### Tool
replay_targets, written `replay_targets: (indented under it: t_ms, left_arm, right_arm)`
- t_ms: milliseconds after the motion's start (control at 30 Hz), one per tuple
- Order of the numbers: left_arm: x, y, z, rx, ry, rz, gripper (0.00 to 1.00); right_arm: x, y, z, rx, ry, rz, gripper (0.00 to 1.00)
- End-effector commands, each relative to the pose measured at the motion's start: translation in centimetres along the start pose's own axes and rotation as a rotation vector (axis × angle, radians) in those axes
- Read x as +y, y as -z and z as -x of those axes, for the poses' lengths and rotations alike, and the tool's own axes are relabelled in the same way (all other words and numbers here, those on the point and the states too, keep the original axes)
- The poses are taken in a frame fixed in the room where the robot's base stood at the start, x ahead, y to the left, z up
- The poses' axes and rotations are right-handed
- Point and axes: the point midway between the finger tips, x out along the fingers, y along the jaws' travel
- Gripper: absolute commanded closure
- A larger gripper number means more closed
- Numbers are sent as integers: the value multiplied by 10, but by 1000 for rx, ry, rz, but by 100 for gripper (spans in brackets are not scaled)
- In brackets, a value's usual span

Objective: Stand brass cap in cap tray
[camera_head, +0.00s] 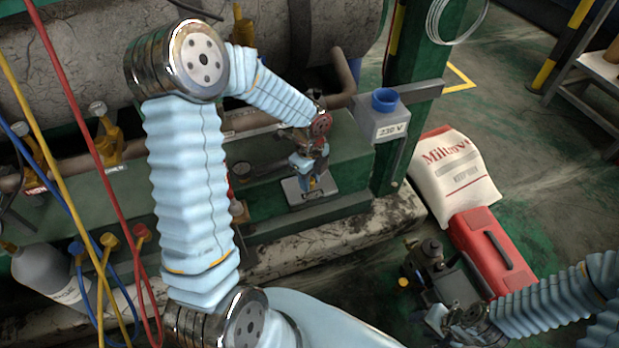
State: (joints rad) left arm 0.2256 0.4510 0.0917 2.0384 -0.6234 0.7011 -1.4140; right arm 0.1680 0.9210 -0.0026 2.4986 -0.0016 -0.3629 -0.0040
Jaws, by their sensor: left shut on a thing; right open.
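My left gripper (308,179) is over the small grey tray (291,192) on the green ledge, pointing down. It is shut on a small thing. A bit of yellowish metal, the brass cap (309,186), shows at the fingertips, mostly hidden by the fingers. I cannot tell whether the cap touches the tray floor. My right gripper (440,317) is open at the lower right, beside a dark machine and away from the tray.
A grey box with a blue socket (384,100) stands right of the tray, next to a green post (415,60). A white sack (452,170), a red case (480,245) and a dark machine (432,262) are on the floor. Coloured hoses (75,150) hang at left.

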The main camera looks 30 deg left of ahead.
Motion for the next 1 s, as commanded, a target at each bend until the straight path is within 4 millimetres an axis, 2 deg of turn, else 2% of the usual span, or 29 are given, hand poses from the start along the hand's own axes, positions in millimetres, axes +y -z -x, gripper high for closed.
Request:
replay_targets:
  t_ms: [100,133,300,533,667,767,1000]
  left_arm:
    - [0,0,-4,0,0,0,98]
    - [0,0,-4,0,0,0,68]
    - [0,0,-3,0,0,0,44]
    - [0,0,-3,0,0,0,44]
    - [0,0,5,0,1,0,44]
    - [-1,-1,22,-1,3,2,44]
    - [-1,0,79,-2,5,1,44]
  right_arm:
    - [1,0,-2,1,-1,-1,57]
    - [1,0,-2,1,-1,-1,57]
    - [1,0,-2,1,-1,-1,57]
    - [1,0,-1,1,-1,-1,57]
    - [-1,0,2,0,0,0,57]
    - [-3,0,5,-2,2,1,57]
    - [-9,-2,13,-7,6,5,57]
